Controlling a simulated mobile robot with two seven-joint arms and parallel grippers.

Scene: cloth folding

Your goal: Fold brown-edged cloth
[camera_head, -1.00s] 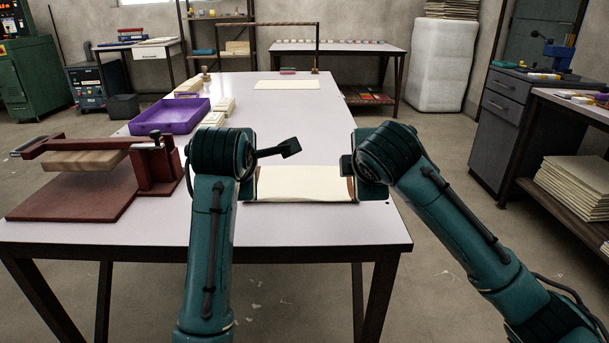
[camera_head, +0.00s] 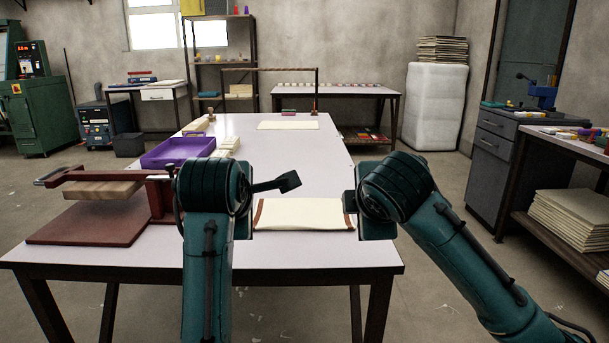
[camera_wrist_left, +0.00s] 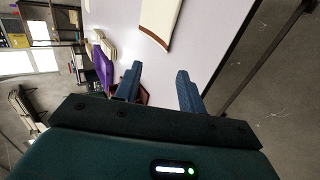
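The cream cloth (camera_head: 302,215) lies on the near part of the white table, with a brown edge at its left and right ends. It also shows at the top of the left wrist view (camera_wrist_left: 160,16). My left gripper (camera_wrist_left: 158,88) is open, its two blue fingers apart with nothing between them; the cloth lies beyond them. My right arm ends at the cloth's right edge. A small dark part of the right gripper (camera_head: 349,201) shows there; the rest is hidden behind the wrist.
A red-brown press (camera_head: 90,222) with a wooden block stands at the table's left. Behind it are a purple tray (camera_head: 178,152) and small cream stacks (camera_head: 229,144). Another cream sheet (camera_head: 288,125) lies at the far end, near a rail frame. The table's middle is clear.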

